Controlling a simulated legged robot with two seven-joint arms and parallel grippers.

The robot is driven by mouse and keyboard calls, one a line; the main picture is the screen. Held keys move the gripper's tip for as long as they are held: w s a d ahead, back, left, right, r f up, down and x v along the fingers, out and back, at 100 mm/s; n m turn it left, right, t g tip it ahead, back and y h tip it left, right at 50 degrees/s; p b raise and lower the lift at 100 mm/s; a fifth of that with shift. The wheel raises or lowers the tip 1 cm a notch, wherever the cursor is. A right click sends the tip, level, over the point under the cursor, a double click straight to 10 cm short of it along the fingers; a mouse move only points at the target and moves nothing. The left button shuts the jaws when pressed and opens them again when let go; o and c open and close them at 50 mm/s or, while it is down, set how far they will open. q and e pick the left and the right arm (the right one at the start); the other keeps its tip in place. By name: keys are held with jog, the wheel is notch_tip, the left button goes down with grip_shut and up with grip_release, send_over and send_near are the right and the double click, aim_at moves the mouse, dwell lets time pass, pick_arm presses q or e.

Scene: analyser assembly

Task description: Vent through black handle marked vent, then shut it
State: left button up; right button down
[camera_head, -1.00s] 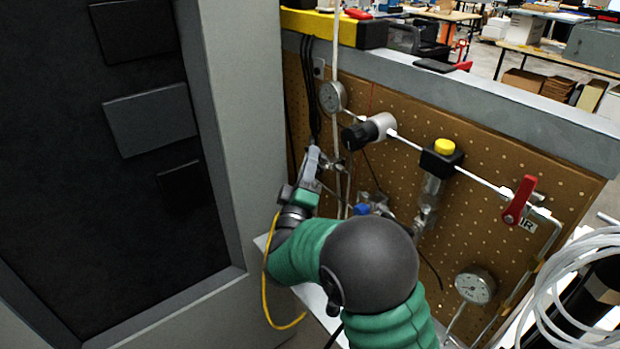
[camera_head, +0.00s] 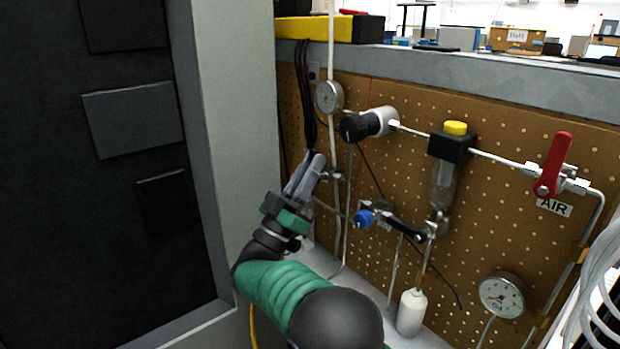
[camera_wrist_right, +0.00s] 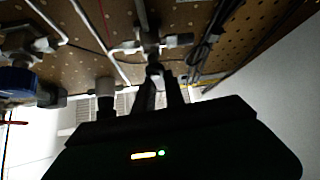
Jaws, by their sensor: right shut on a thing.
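My right gripper (camera_head: 318,164) reaches up from below to a small metal valve (camera_head: 334,174) on the pegboard's left side, beside a vertical tube. In the right wrist view my gripper's fingers (camera_wrist_right: 158,80) are shut on a small black handle (camera_wrist_right: 154,69) under this valve, which also shows there (camera_wrist_right: 150,43). The fingers hide most of that handle in the head view. No "vent" marking can be read. Another black lever (camera_head: 408,230) sits on the lower fitting, beside a blue knob (camera_head: 364,217). My left gripper is not in view.
A black-knobbed regulator (camera_head: 370,124), a yellow-topped filter (camera_head: 452,143) and a red AIR lever (camera_head: 554,165) line the pegboard (camera_head: 500,235). Gauges hang upper left (camera_head: 329,97) and lower right (camera_head: 502,294). A grey cabinet (camera_head: 235,130) stands close left of my arm.

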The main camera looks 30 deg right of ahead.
jog(key=shift+f+m+g, duration=0.15)
jog(key=shift+m+g, duration=0.25)
jog(key=shift+m, duration=0.2)
jog(key=c, duration=1.4)
grip_release()
jog(key=shift+w+a, duration=0.1)
jog(key=shift+h, duration=0.3)
jog(key=b+v, duration=0.1)
jog(key=v, duration=1.6)
jog(key=shift+a+r, duration=0.15)
jog(key=shift+r, duration=0.1)
